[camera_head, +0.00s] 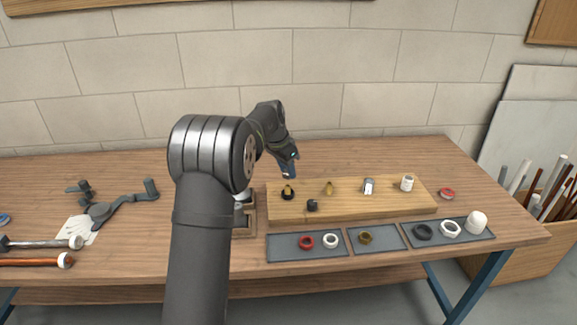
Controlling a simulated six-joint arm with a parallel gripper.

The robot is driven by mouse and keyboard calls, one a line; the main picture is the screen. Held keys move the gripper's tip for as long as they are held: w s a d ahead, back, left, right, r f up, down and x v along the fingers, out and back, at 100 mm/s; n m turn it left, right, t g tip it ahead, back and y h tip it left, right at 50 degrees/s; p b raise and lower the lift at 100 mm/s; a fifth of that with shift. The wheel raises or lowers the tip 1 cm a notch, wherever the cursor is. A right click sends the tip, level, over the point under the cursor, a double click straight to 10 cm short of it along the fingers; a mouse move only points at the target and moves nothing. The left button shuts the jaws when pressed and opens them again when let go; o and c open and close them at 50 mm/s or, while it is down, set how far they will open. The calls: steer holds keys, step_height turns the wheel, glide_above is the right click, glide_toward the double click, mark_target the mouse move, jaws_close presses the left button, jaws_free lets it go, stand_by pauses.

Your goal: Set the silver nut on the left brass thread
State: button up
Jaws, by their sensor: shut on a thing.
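My gripper (289,174) points down just above the left brass thread (288,188), at the left end of the wooden block (300,209). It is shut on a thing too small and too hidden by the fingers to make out. A dark ring shows around the foot of that thread. A second brass thread (329,188) stands to its right, with nothing on it. I cannot clearly pick out the silver nut; a pale ring-shaped nut (450,229) lies in the right grey tray (482,236).
Left (285,250) and middle (391,240) trays hold rings. A red ring (447,194) lies right of the block. Tools (40,243) lie left.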

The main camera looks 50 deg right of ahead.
mark_target(288, 186)
steer(key=shift+f, duration=2.65)
steer(key=shift+f, duration=0.1)
steer(key=m+g, duration=0.1)
steer(key=m, duration=0.4)
steer(key=shift+f+m+y, duration=0.1)
steer(key=shift+m+y, duration=0.2)
steer(key=shift+y, duration=0.1)
steer(key=o, duration=1.9)
steer(key=shift+c, duration=0.2)
